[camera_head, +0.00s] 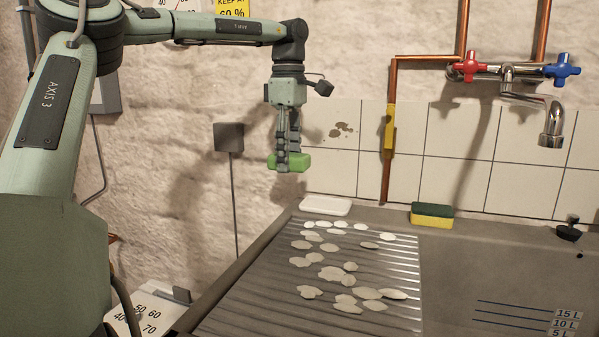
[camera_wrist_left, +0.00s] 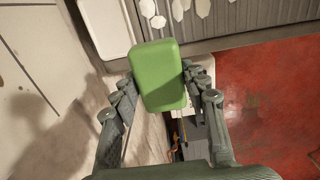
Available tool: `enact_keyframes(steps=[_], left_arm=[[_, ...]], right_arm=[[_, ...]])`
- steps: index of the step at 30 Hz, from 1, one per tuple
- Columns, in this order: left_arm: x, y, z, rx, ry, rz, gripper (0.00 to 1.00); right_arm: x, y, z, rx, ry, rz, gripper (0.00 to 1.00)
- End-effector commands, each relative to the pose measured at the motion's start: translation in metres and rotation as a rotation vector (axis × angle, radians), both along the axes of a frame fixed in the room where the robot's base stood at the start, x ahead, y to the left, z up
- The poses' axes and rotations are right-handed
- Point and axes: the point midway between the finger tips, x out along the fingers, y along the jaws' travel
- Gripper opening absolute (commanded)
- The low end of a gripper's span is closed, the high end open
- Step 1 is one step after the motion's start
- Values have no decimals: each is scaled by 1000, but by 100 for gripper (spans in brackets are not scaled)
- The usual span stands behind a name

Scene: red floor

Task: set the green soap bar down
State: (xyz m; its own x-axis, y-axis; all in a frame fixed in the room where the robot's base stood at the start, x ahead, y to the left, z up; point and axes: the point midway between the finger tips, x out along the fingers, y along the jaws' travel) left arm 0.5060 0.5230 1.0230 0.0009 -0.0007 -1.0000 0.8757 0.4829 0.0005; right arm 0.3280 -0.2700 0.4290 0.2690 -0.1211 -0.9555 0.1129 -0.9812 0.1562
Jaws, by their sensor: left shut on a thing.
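The green soap bar (camera_head: 289,162) is held in my left gripper (camera_head: 289,158), whose fingers point straight down. The bar hangs in the air against the wall, above and behind the back left corner of the ribbed drainboard (camera_head: 260,300). In the left wrist view the green bar (camera_wrist_left: 160,75) sits between the two fingers of my left gripper (camera_wrist_left: 160,98), and its far part sticks out past the fingertips. A white soap dish (camera_head: 325,206) lies at the back left of the drainboard; part of it also shows in the left wrist view (camera_wrist_left: 108,28). My right gripper is in neither view.
Several pale flat blotches (camera_head: 332,273) lie over the drainboard ribs. A yellow and green sponge (camera_head: 432,216) sits on the back ledge. A copper pipe (camera_head: 386,160) runs down the wall, and a tap (camera_head: 551,125) juts out at right. The basin (camera_head: 500,270) is right of the drainboard.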

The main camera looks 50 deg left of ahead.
Motion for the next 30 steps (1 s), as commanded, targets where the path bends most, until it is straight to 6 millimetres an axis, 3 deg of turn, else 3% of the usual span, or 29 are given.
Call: enact_keyframes(steps=[4, 14, 21, 30], left_arm=[[31, -5, -19, 3, 6, 0, 10], [99, -15, -60, 3, 4, -1, 10], [98, -14, -90, 0, 1, 0, 10], [98, -14, -96, 0, 0, 0, 10]], right_arm=[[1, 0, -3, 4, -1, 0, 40], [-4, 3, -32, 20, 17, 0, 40], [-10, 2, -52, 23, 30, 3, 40], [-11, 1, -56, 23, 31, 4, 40]])
